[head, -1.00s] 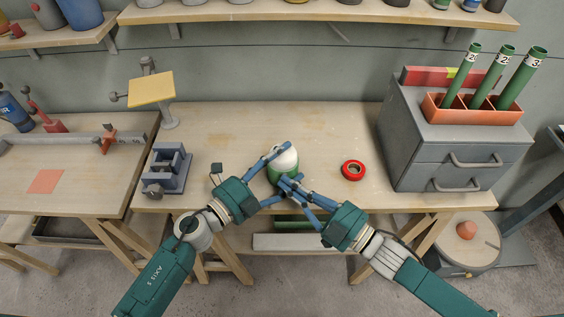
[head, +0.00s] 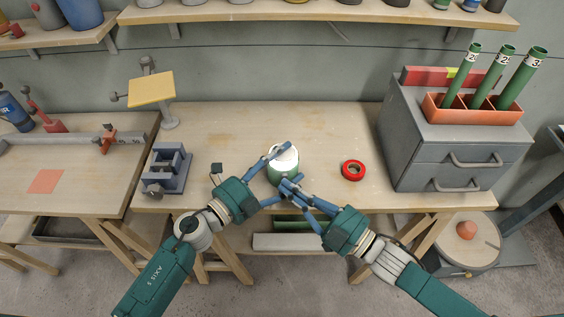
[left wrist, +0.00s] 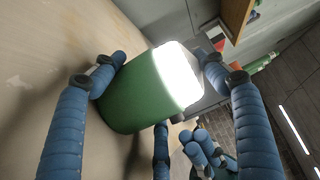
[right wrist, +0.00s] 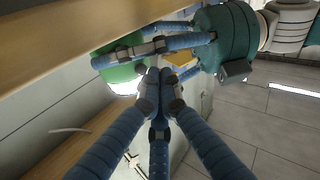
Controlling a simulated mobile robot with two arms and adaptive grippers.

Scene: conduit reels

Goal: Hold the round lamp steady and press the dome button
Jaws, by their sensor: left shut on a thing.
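The round lamp (head: 284,175) has a green body and a white top. It stands upright on the workbench near the front edge. Its top (left wrist: 176,75) glows bright white in the left wrist view. My left gripper (head: 280,172) is shut around the lamp's body, with fingers on opposite sides. My right gripper (head: 288,184) has its fingertips together just in front of the lamp, at its lower right. The right wrist view shows these fingertips (right wrist: 158,90) beside the lamp (right wrist: 124,72); contact is unclear. I cannot make out a dome button separate from the white top.
A red tape ring (head: 353,170) lies right of the lamp. A grey drawer cabinet (head: 450,150) with green tubes stands at the right. A grey-blue block fixture (head: 168,167) and a small dark cube (head: 217,168) are at the left. The bench behind the lamp is clear.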

